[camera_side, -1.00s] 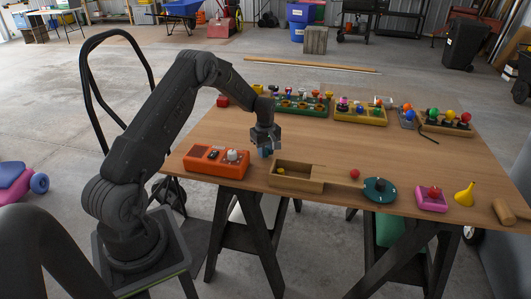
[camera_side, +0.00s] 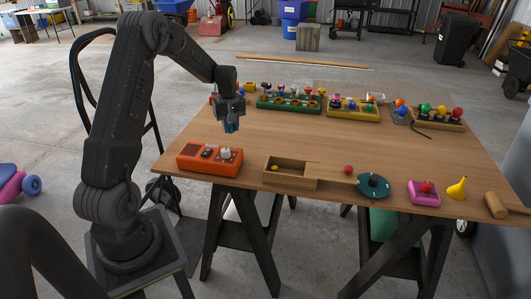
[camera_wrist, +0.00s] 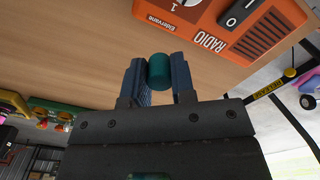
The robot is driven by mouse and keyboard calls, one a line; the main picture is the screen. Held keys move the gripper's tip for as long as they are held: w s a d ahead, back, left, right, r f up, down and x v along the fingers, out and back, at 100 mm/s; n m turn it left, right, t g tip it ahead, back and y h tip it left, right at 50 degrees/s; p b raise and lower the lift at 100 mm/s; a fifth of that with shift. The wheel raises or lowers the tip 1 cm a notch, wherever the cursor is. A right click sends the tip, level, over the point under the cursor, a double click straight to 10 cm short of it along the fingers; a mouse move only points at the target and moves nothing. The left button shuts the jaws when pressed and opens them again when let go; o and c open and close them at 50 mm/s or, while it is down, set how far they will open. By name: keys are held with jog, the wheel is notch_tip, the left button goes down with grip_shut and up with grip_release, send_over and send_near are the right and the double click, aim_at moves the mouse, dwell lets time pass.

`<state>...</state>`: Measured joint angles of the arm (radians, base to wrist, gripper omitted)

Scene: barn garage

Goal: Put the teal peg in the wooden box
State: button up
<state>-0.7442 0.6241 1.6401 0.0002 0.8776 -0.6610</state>
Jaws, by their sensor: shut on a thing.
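My gripper (camera_side: 230,123) is above the table near its left side, pointing down, behind the orange radio. In the wrist view its two blue-grey fingers (camera_wrist: 158,82) are shut on the teal peg (camera_wrist: 158,70), a short round cylinder. In the side view only a small blue-teal tip shows under the fingers. The open wooden box (camera_side: 291,181) stands at the table's front edge, to the right of and nearer than my gripper. A small yellow thing (camera_side: 274,168) lies inside it at the left.
The orange radio (camera_side: 209,158) stands on the table's front left. A green rack (camera_side: 290,104) stands behind. The table's middle is clear.

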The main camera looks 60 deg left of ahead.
jog(key=w+d+m, duration=0.3)
jog(key=d+m, duration=0.4)
jog(key=d, duration=0.4)
jog(key=w+d+f, duration=0.4)
jog(key=d, duration=0.1)
jog(key=w+d+f, duration=0.2)
jog(key=w, duration=0.1)
jog(key=shift+d, duration=0.2)
jog(key=shift+w+d+f, duration=0.15)
jog(key=shift+f, duration=2)
jog(key=shift+f, duration=0.2)
jog(key=o, duration=0.6)
jog(key=shift+r, duration=0.1)
